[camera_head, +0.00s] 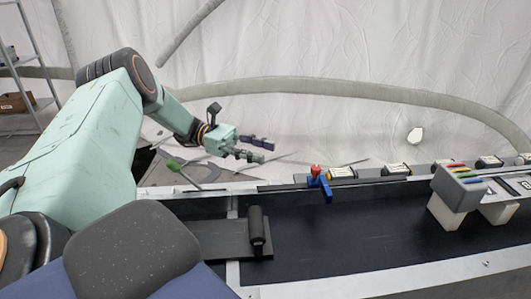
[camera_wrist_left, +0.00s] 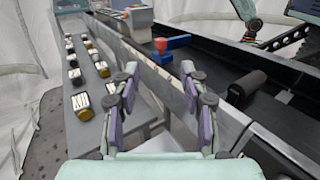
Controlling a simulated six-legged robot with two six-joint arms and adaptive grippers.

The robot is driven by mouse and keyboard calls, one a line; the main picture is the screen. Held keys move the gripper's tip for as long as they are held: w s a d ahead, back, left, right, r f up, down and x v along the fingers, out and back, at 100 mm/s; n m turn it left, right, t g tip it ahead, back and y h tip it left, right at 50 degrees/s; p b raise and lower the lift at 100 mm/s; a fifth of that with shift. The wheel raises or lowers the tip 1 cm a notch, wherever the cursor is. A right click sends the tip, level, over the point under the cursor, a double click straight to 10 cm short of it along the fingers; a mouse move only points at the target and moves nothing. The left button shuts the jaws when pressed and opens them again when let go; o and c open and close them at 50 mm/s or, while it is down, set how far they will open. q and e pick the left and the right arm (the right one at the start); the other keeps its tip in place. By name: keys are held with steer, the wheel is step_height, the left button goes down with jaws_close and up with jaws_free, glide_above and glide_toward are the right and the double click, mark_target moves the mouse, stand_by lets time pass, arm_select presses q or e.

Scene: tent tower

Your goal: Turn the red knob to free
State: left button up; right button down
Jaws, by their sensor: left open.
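The red knob (camera_head: 316,170) sits on a blue lever-like part (camera_head: 327,190) at the far rim of the long black trough, right of my left gripper. My left gripper (camera_head: 267,151) is open and empty, above the far edge and apart from the knob. In the left wrist view the red knob (camera_wrist_left: 160,45) and the blue part (camera_wrist_left: 178,41) lie beyond and between my open fingertips (camera_wrist_left: 159,70). Nothing touches the knob. I cannot read any marking of its position. My right gripper is not in view.
The black trough (camera_head: 370,235) runs along the front. A grey block with coloured strips (camera_head: 459,187) stands at right. Several small labelled boxes (camera_wrist_left: 82,102) sit on the far ledge. A green-handled tool (camera_head: 173,165) lies behind.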

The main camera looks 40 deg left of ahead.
mark_target(315, 172)
arm_select(q)
steer(key=b+x, duration=0.8)
steer(key=x, duration=0.4)
steer(key=shift+f+b, duration=0.3)
steer(key=shift+b, duration=0.05)
jaws_close()
